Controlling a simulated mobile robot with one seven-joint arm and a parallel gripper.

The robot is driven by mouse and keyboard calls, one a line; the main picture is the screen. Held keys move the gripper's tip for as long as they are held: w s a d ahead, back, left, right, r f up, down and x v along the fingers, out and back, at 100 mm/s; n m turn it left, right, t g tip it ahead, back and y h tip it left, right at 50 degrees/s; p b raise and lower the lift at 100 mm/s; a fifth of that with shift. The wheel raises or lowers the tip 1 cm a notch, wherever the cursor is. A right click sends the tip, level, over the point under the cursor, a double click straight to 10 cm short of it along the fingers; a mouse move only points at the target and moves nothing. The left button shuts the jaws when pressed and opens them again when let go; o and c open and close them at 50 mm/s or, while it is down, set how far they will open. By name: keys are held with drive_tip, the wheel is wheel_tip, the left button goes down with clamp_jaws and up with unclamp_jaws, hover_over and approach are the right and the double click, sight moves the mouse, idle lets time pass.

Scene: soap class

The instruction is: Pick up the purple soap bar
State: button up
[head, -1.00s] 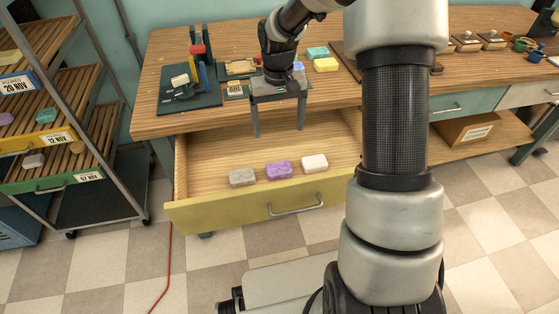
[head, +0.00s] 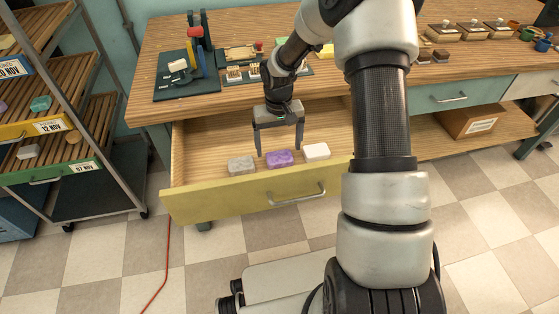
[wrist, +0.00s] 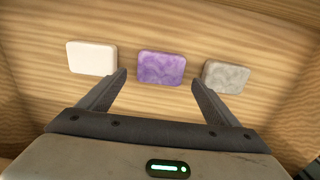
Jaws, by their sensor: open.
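The purple soap bar (head: 280,158) lies in the open drawer (head: 246,202), between a grey bar (head: 241,165) on its left and a white bar (head: 316,151) on its right. My gripper (head: 279,152) is open and empty, pointing down into the drawer just above and behind the purple bar. In the wrist view the purple bar (wrist: 161,67) lies ahead of the gap between the fingertips (wrist: 158,77). The white bar (wrist: 92,57) is at the left there and the grey bar (wrist: 226,77) at the right, each close to a fingertip in the picture.
The wooden worktop (head: 225,95) overhangs the back of the drawer and carries a dark stand (head: 187,83) and soap molds. A shelf rack (head: 60,130) stands at the left. The drawer floor behind the bars is clear.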

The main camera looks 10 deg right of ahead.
sight(279, 154)
wheel_tip(279, 154, down, 3)
drive_tip(key=shift+w+b, duration=0.1)
drive_tip(key=shift+b, duration=0.2)
drive_tip(key=c, duration=1.2)
drive_tip(key=shift+r, duration=0.1)
